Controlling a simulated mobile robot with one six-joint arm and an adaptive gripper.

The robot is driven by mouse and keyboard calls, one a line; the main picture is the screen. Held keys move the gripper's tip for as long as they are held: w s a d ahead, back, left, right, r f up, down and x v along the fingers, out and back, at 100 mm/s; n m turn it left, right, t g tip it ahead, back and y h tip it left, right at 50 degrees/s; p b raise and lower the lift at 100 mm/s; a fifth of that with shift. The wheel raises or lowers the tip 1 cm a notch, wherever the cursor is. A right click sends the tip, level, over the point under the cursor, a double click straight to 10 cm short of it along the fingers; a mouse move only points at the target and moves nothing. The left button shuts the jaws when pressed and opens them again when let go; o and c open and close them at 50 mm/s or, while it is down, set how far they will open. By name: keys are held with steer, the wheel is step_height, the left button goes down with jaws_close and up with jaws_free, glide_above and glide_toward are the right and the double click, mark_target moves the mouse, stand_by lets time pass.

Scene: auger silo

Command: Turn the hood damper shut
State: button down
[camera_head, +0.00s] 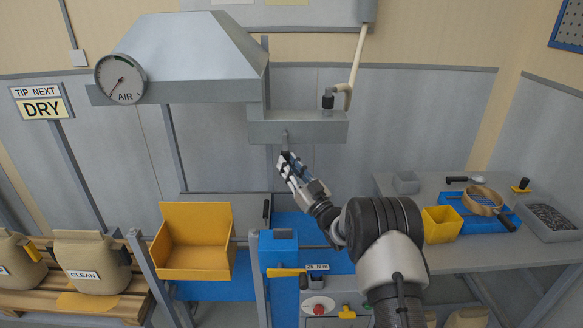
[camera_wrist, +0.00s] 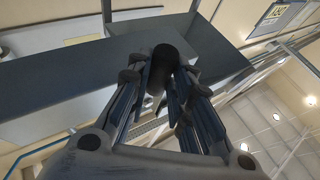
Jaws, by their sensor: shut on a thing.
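The grey hood (camera_head: 185,55) fills the upper left of the head view, with a grey box (camera_head: 300,128) joined at its lower right. A small damper handle (camera_head: 285,138) shows at the front of this box. My gripper (camera_head: 287,160) is raised to the handle from below and is shut on it. In the wrist view my gripper (camera_wrist: 172,88) has its fingers on both sides of the dark round end of the damper handle (camera_wrist: 172,55). The fingers hide part of the handle.
A round AIR dial (camera_head: 120,77) sits on the hood's left. Below are a yellow bin (camera_head: 195,243), a yellow lever (camera_head: 287,272) and a blue machine. A bench (camera_head: 415,192) with a sieve (camera_head: 484,200) and a yellow tub (camera_head: 441,224) stands right. A hose (camera_head: 357,60) rises behind the box.

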steer(key=shift+a, duration=0.1)
stand_by(0.3)
steer(key=c, duration=1.7)
jaws_free()
steer(key=v, duration=1.2)
